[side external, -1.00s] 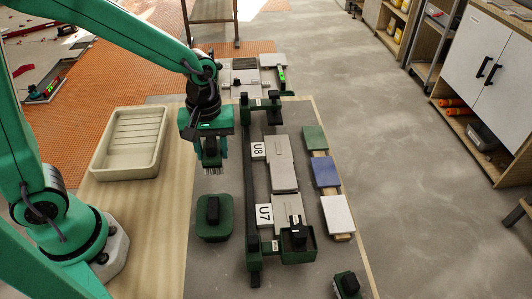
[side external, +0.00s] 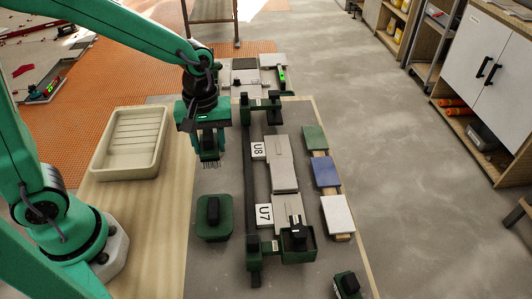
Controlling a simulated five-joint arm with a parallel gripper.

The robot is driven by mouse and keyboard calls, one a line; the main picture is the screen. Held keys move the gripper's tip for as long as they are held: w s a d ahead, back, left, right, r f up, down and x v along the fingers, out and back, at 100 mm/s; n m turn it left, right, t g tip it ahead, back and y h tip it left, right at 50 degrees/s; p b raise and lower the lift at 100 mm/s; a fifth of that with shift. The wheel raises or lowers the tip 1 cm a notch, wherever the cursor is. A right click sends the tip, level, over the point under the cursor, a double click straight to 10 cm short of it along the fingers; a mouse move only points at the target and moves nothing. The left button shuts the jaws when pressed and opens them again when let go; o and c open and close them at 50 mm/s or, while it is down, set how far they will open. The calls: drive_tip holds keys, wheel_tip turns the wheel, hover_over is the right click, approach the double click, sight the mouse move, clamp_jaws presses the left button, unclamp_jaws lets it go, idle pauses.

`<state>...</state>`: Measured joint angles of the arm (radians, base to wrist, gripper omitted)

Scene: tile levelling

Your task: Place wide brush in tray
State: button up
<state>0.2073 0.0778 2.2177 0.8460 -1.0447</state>
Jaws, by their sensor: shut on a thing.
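My gripper (side external: 209,133) is shut on the wide brush (side external: 209,155), which hangs below it with its bristles pointing down. The upper part of the brush is hidden by the gripper. The brush is above the grey work surface, just right of the wooden strip. The cream tray (side external: 98,157) lies on the wooden surface to the left of my gripper. It has a ribbed floor and looks empty. The brush is apart from the tray.
A green block with a black handle (side external: 213,211) stands below the brush in the picture. A dark rail (side external: 251,190) with U7 and U8 labels and grey tiles (side external: 284,165) is to the right. Coloured tiles (side external: 325,172) lie beyond. The wood around the tray is clear.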

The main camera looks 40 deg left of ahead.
drive_tip(key=s+a+r+n, duration=0.2)
drive_tip(key=a+n, duration=0.6)
drive_tip(key=s+a+r+n, duration=0.2)
drive_tip(key=a+n, duration=0.7)
drive_tip(key=shift+a, duration=0.15)
drive_tip(key=shift+s+f, duration=0.1)
approach(135, 143)
drive_tip(key=shift+f, duration=1.95)
drive_tip(key=shift+f, duration=0.4)
